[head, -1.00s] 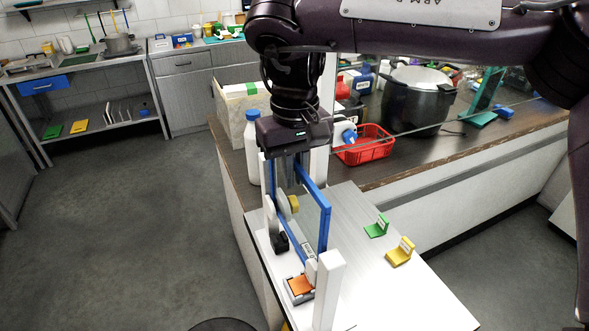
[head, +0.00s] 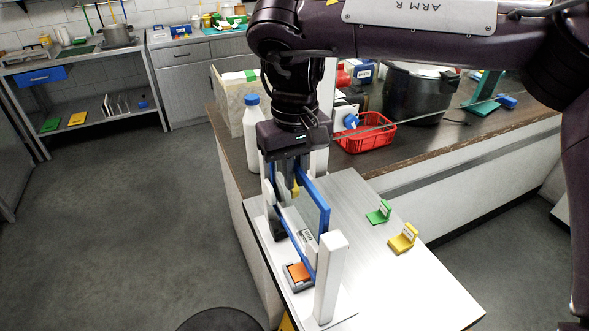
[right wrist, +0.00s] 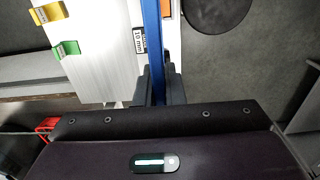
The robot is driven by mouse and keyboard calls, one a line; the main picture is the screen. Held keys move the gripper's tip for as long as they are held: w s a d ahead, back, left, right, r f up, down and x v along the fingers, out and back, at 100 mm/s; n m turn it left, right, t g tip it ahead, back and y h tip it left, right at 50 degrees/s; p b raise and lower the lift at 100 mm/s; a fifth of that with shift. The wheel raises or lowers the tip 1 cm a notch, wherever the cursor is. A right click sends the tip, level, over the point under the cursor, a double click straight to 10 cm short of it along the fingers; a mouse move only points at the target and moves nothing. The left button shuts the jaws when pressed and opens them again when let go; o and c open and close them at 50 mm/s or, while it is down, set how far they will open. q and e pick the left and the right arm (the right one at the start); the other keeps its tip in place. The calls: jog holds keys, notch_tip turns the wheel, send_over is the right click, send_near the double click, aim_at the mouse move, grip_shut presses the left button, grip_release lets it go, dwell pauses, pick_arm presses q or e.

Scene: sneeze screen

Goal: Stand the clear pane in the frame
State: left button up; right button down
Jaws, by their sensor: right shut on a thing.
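The clear pane with a blue edge (head: 322,215) is upright over the white table. My right gripper (head: 296,180) is shut on its top edge, and in the right wrist view the blue edge (right wrist: 152,45) runs between the fingers (right wrist: 158,85). The frame has a white post (head: 329,275) at the near end and another white upright (head: 320,160) behind the gripper. The pane's lower edge is near the frame base; whether it is seated in a slot I cannot tell. My left gripper is not in view.
A green bracket (head: 379,212) and a yellow bracket (head: 403,238) stand on the table (head: 400,285) to the right. An orange block (head: 298,271) lies by the pane's base. A white bottle (head: 252,135), red basket (head: 365,139) and dark pot (head: 412,95) are on the counter behind.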

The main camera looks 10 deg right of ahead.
aim_at(294, 192)
jog(key=shift+f+b, duration=0.85)
jog(key=shift+f, duration=0.6)
jog(key=shift+f+b, duration=0.45)
jog(key=shift+f, duration=0.25)
jog(key=c, duration=1.5)
grip_release()
jog(key=shift+o, duration=0.2)
jog(key=shift+r+p, duration=3.55)
jog(key=shift+p, duration=0.35)
